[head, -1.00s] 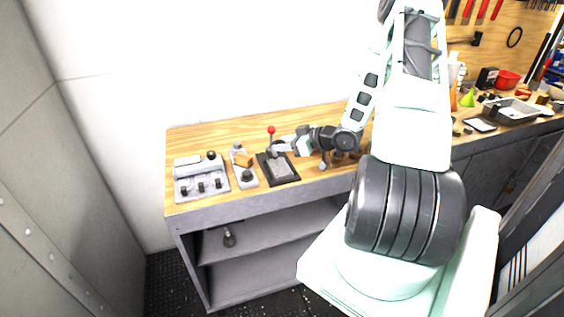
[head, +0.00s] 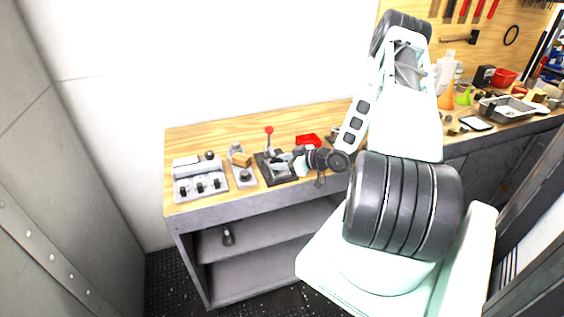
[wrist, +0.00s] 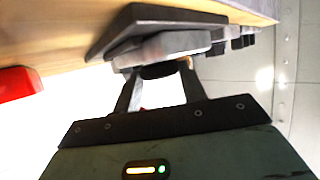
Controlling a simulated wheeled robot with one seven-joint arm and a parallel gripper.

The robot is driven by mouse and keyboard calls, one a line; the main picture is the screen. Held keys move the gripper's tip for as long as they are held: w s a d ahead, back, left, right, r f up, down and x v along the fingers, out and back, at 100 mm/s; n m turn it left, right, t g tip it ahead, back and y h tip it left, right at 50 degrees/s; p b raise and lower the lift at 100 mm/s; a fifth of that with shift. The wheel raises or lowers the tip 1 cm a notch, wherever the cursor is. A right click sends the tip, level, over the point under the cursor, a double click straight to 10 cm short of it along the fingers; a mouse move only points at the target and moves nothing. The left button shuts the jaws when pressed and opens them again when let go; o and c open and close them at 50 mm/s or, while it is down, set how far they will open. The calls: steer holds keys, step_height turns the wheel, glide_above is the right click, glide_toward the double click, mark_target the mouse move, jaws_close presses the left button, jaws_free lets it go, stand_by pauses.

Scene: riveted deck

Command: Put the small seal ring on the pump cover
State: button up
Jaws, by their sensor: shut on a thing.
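My gripper (head: 284,163) is over the dark plate with a grey block on top (head: 267,178), on the left half of the bench. In the wrist view, the two fingers of my gripper (wrist: 157,76) are shut on a small dark rounded thing (wrist: 158,70), which looks like the small seal ring. Its far side is hidden. The grey block (wrist: 160,48) on the dark plate (wrist: 150,20) is just beyond the fingertips; I cannot tell if the held ring touches it. This block looks like the pump cover, but its shape is partly hidden by my gripper.
A red-knobbed lever (head: 269,131) rises behind the plate. A red tray (head: 308,141) lies to the right, also in the wrist view (wrist: 18,83). A grey switch box (head: 200,180) and a small fixture (head: 244,177) stand left. Bare wood is at the back left.

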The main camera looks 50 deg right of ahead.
steer(key=shift+f, duration=0.2)
steer(key=o, duration=0.9)
steer(key=shift+r, duration=0.1)
steer(key=shift+o, duration=0.2)
